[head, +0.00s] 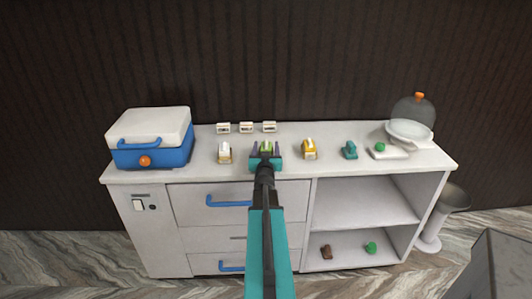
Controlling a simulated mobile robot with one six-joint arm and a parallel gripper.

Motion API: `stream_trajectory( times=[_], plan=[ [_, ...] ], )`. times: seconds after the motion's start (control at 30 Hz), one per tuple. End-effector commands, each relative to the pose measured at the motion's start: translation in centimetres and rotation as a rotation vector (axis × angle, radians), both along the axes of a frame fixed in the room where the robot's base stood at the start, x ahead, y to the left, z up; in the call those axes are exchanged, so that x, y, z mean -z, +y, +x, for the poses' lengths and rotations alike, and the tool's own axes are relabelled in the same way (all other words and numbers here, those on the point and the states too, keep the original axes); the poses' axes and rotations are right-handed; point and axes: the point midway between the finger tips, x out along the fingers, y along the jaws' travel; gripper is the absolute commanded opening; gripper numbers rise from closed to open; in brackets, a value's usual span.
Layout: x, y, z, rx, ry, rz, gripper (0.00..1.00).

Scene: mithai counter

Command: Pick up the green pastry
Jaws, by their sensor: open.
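A small green item with a pale base, seemingly the green pastry (266,146), sits on the white counter top. My gripper (266,152) reaches over the counter from the front, its jaws open. The green item appears between or just beyond the two dark fingers. I cannot tell whether the fingers touch it. My gripper and arm hide its near side. Other green things are a round one (380,147) at the right of the counter and one on the lower shelf (371,248).
A blue cooler box (153,157) stands at the left end. A cream item (224,152), a yellow item (309,149) and a teal item (349,150) stand along the counter (333,164). Small labels (246,127) line the back. A domed stand (409,131) is at right.

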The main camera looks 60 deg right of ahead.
Motion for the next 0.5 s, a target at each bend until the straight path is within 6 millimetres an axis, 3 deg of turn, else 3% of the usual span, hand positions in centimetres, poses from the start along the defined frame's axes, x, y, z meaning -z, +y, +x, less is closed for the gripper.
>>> stream_trajectory(
  times=[0.1,0.37,0.5],
  plan=[
    [0.00,0.01,0.00,0.000,0.000,0.000,0.60],
    [0.00,0.02,0.07,-0.001,0.000,0.000,0.17],
    [-0.03,0.02,0.09,-0.001,-0.001,-0.001,0.14]
  ],
)
